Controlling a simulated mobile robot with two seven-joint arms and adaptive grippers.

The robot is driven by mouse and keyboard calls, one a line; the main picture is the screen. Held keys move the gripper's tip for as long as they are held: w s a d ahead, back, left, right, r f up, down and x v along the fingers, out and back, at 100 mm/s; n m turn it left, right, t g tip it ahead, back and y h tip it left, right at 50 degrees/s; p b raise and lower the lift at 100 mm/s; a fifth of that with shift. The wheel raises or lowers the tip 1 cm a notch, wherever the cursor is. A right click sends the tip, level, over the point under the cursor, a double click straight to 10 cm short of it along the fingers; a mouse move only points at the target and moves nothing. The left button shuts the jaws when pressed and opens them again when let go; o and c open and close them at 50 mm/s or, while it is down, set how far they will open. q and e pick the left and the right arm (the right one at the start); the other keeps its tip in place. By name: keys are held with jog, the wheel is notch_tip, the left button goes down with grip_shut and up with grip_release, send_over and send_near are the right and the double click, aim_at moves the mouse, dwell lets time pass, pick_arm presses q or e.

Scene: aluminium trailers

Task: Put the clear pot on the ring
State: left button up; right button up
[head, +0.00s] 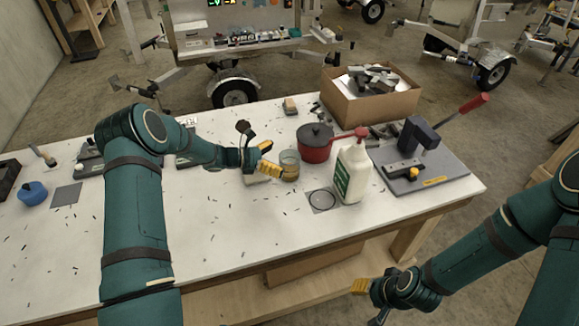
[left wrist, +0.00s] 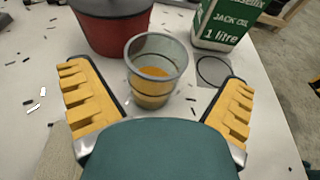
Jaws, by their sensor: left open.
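The clear pot (head: 289,165) is a see-through cup with amber contents, standing upright on the white table. In the left wrist view the clear pot (left wrist: 155,70) stands between and just beyond the open yellow fingers of my left gripper (left wrist: 160,105). In the head view my left gripper (head: 262,160) is at the pot's left side. The ring (head: 320,199) is a thin dark circle on a grey square, flat on the table, right and nearer than the pot. It also shows in the left wrist view (left wrist: 214,71). My right gripper (head: 366,296) hangs beyond the table's front edge; its jaw state is unclear.
A white and green jack oil bottle (head: 352,170) stands just right of the ring. A red pot with a dark lid (head: 316,142) stands behind the clear pot. A cardboard box (head: 370,95) and a grey press (head: 418,165) are farther right. The table's front left is mostly clear.

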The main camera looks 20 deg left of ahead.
aim_at(287, 157)
pick_arm(q)
jog(key=x, duration=0.4)
jog(key=shift+w+d+f, duration=0.1)
jog(key=shift+w+d, duration=0.1)
jog(key=shift+w, duration=0.2)
jog(key=c, duration=1.3)
jog(key=shift+o, duration=0.2)
